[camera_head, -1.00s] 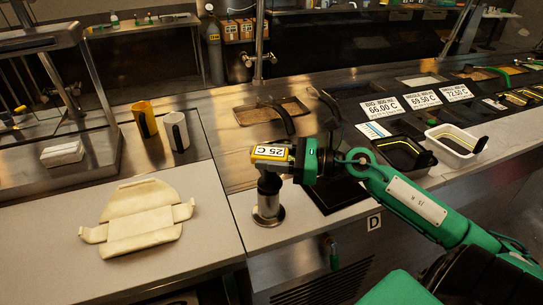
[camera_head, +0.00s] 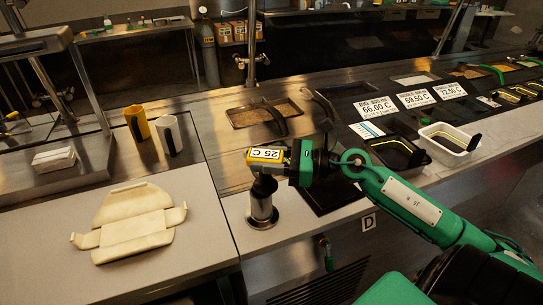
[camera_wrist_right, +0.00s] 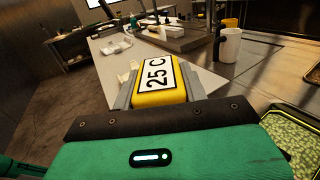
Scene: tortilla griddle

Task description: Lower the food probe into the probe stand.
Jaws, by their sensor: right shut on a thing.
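The food probe (camera_head: 266,156) is a yellow block whose white display reads 25 C. It also shows in the right wrist view (camera_wrist_right: 159,75), between two grey fingers. My right gripper (camera_head: 279,158) is shut on it from the right side. The probe stand (camera_head: 262,211) is a metal cylinder on a round base, on the light counter. The probe's yellow body is directly above the stand in the head view. A dark part shows between the yellow body and the stand's top; whether the tip is inside the stand I cannot tell. My left gripper is not in view.
A pan (camera_head: 264,112) with food is behind the probe. A white tub (camera_head: 451,143) is at right.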

